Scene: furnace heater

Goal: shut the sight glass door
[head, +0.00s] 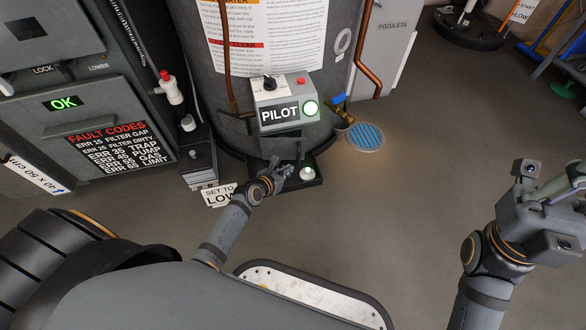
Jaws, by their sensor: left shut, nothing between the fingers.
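Under the grey PILOT control box (285,103) on the tank, a small grey flap (280,147) stands at the tank's foot; it appears to be the sight glass door, but its angle is hard to tell. A dark tray-like part (312,183) with a white knob (307,174) sticks out below it, close to the floor. My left gripper (281,174) is shut and empty, just in front of the flap and left of the white knob. I cannot tell whether it touches the flap. My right gripper (576,178) is at the right edge, far from the tank; its fingers are unclear.
A grey cabinet with a fault codes panel (110,140) stands at left. A red-capped valve (169,87) and a dark box (198,160) stand between cabinet and tank. A copper pipe (366,50) and a blue floor drain (366,136) are right of the box.

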